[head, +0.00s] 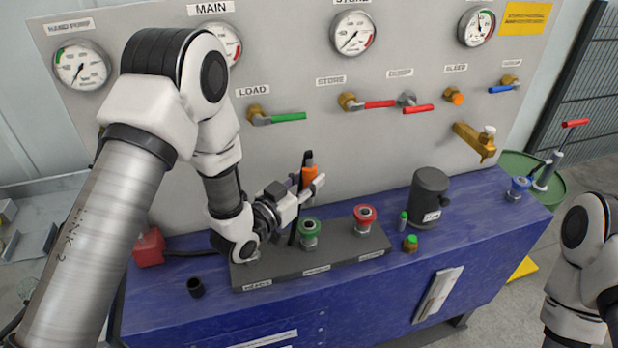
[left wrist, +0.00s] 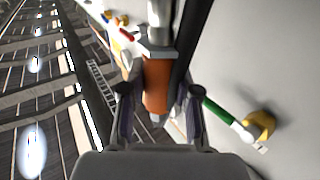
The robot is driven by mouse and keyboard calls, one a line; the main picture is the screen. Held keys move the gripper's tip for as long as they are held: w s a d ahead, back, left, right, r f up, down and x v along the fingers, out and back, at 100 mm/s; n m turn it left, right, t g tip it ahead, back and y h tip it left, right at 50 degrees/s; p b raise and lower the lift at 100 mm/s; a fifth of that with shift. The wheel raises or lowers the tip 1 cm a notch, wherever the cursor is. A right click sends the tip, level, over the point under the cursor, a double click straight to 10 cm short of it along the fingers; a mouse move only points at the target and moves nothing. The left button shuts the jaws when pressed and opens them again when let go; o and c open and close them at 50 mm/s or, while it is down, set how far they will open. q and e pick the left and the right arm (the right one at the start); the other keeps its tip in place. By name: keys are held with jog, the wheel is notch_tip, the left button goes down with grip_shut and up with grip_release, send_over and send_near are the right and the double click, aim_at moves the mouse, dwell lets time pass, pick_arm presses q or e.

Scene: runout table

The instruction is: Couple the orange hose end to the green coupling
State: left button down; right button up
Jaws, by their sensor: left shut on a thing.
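The orange hose end (head: 308,175) is held upright in my left gripper (head: 306,190), above the dark coupling block (head: 350,244). The left wrist view shows the orange hose end (left wrist: 156,88) between the two fingers (left wrist: 158,118). A black hose runs beside the fingers. The green coupling (head: 309,230) stands on the block, below and close to the gripper; the hose end is apart from it. A red coupling (head: 364,215) stands to its right on the same block. My right arm shows at the right edge, but its gripper is out of the picture.
The panel (head: 300,60) with gauges and valve handles rises close behind the gripper. On the blue bench (head: 450,240) stand a dark canister (head: 429,195), a green-topped fitting (head: 410,243) and a black cup (head: 195,287). A red box (head: 149,247) is at the left.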

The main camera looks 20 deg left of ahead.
aim_at(306, 200)
pick_arm(q)
jog(key=shift+f+b, duration=2.55)
jog(key=shift+f, duration=0.35)
jog(key=shift+s+a, duration=0.1)
jog(key=shift+b, duration=0.4)
jog(key=shift+f+b, duration=2.05)
jog(key=shift+f, duration=0.3)
jog(key=c, duration=0.8)
grip_release()
jog(key=shift+o, duration=0.2)
jog(key=shift+s, duration=0.15)
jog(key=v, duration=1.1)
jog(key=shift+s, duration=0.35)
jog(key=shift+a+f, duration=0.1)
